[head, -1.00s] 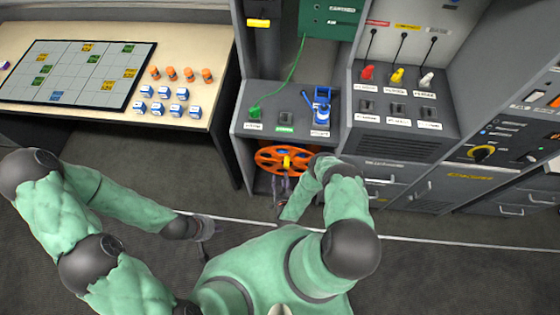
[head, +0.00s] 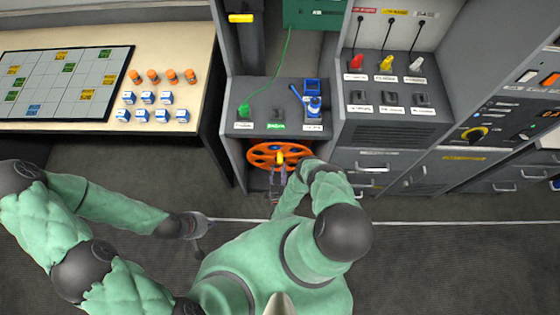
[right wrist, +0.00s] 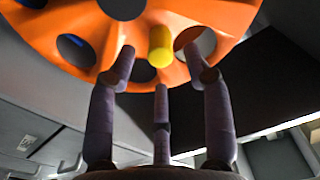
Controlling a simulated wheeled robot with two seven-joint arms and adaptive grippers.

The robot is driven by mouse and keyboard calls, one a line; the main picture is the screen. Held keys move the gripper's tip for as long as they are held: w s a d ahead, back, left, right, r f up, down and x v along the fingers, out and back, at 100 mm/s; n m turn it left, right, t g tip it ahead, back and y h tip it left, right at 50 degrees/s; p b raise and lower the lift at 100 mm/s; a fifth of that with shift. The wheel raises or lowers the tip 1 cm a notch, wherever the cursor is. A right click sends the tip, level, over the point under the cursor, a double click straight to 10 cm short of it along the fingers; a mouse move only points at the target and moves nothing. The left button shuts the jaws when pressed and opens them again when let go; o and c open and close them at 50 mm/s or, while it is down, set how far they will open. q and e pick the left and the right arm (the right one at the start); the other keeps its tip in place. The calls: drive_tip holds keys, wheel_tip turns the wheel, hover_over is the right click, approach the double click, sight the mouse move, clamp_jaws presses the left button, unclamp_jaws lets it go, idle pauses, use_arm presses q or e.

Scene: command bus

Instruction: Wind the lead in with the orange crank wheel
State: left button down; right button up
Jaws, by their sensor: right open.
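The orange crank wheel (head: 264,154) is mounted in the open bay of the grey console, below the shelf. Its yellow handle knob (head: 280,158) points toward me near the wheel's front. In the right wrist view the wheel (right wrist: 60,25) fills the top, with the yellow knob (right wrist: 160,46) just beyond the fingers. My right gripper (head: 279,175) is at the wheel; in the right wrist view its fingers (right wrist: 160,75) are spread open around the space below the knob, not closed on it. A green lead (head: 283,65) runs from the green panel to a green plug (head: 244,110). My left gripper (head: 205,226) hangs over the floor, its fingers too small to judge.
A blue device (head: 312,100) stands on the shelf above the wheel. Red, yellow and white plugs (head: 386,63) sit at the right. A table (head: 190,50) with a board, orange pieces and blue-white boxes is at the left. The floor before the console is clear.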

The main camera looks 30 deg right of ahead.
sight(280, 160)
drive_tip(key=shift+b+x, duration=1.95)
drive_tip(key=shift+x, duration=0.35)
drive_tip(key=shift+w+d+b, duration=0.2)
drive_tip(key=shift+w+b, duration=0.1)
drive_tip(key=shift+w, duration=0.1)
clamp_jaws()
